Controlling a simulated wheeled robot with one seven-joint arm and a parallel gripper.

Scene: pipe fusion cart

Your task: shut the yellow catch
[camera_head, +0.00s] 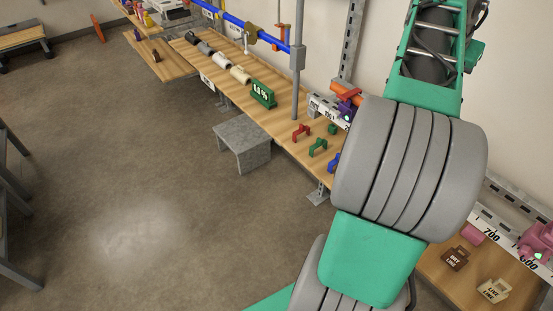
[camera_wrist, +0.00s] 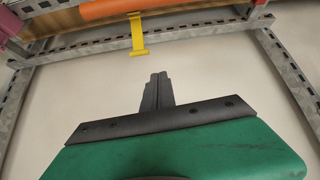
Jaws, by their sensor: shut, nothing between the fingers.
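In the wrist view, the yellow catch (camera_wrist: 137,37) is a narrow strap with a wider foot at its end. It stands out from the edge of an orange pipe (camera_wrist: 112,9) at the top of the picture. My gripper (camera_wrist: 160,76) is shut and empty, its dark fingers together just below the catch in the picture, with a gap between them. In the head view the orange pipe (camera_head: 346,89) shows in part behind my arm. My arm hides the gripper and the catch there.
Grey slotted rails (camera_wrist: 190,20) frame the wrist view on the top and sides, around plain pale wall. In the head view a wooden bench (camera_head: 285,125) carries red (camera_head: 301,130) and green (camera_head: 318,147) clamps and a green block (camera_head: 263,94). A grey stool (camera_head: 242,143) stands beside it.

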